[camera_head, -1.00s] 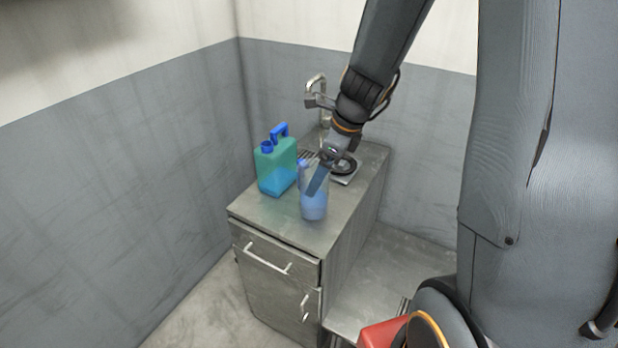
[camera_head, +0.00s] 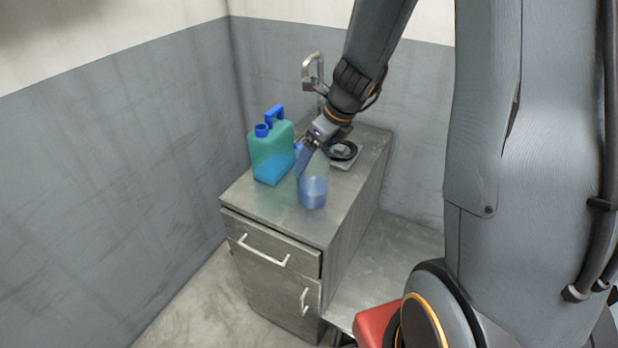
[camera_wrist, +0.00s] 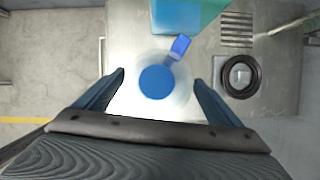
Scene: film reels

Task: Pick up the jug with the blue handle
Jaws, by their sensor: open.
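The jug (camera_head: 313,188) is clear and rounded with blue liquid in its lower part. It stands upright on the metal counter, near the front right edge. In the wrist view the jug (camera_wrist: 158,82) shows from above, with its blue handle (camera_wrist: 181,46) at the upper right. My gripper (camera_head: 304,162) points down at the jug from above and partly hides it in the head view. In the wrist view my gripper (camera_wrist: 159,82) is open, with one finger on each side of the jug.
A green canister (camera_head: 272,153) with a blue cap and handle stands close left of the jug. A black ring-shaped object (camera_head: 343,151) lies behind to the right. A faucet (camera_head: 314,70) rises at the back. The metal counter (camera_head: 270,212) is bare in front.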

